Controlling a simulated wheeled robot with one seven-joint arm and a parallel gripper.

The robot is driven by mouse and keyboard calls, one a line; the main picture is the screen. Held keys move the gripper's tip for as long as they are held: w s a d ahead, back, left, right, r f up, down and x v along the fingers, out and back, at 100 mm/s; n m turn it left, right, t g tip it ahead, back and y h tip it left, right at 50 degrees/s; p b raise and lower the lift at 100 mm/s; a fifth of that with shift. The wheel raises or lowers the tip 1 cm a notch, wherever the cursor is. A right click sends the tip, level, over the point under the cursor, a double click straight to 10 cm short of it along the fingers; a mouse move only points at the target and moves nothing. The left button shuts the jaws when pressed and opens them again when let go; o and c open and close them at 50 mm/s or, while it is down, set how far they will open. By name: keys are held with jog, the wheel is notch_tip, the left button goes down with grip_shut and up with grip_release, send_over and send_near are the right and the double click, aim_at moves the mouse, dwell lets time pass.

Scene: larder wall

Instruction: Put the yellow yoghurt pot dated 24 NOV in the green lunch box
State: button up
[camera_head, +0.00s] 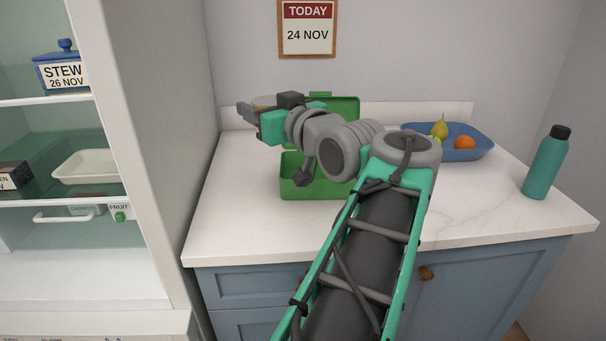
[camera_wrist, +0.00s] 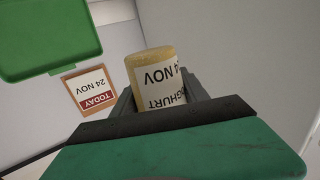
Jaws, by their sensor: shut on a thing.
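My gripper (camera_head: 250,113) is in the air at the back left of the green lunch box, above the counter. In the wrist view my gripper (camera_wrist: 165,103) is shut on the yellow yoghurt pot (camera_wrist: 152,72), whose label reads 24 NOV and part of YOGHURT, upside down in that picture. In the head view only a bit of the pot's top (camera_head: 264,101) shows behind the fingers. The green lunch box (camera_head: 296,190) stands open on the counter, its lid (camera_head: 345,106) raised at the back. My arm hides most of its inside. The lid also shows in the wrist view (camera_wrist: 45,35).
A wall calendar (camera_head: 308,30) reads TODAY 24 NOV. A blue tray (camera_head: 475,154) with fruit and a teal bottle (camera_head: 546,165) stand to the right. An open fridge at left holds a STEW pot (camera_head: 62,72) and a white tray (camera_head: 85,167). The counter's front left is clear.

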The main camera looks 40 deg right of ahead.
jog(key=w+d+f+b, duration=0.1)
jog(key=w+d+f, duration=0.4)
jog(key=d+f, duration=0.7)
jog(key=shift+d+f, duration=0.4)
jog(key=shift+d, duration=0.25)
jog(key=shift+f, duration=0.1)
jog(key=shift+f+b, duration=0.35)
jog(key=shift+b, duration=0.35)
jog(key=shift+f+b, duration=0.2)
jog(key=shift+b, duration=0.1)
jog(key=o, duration=1.5)
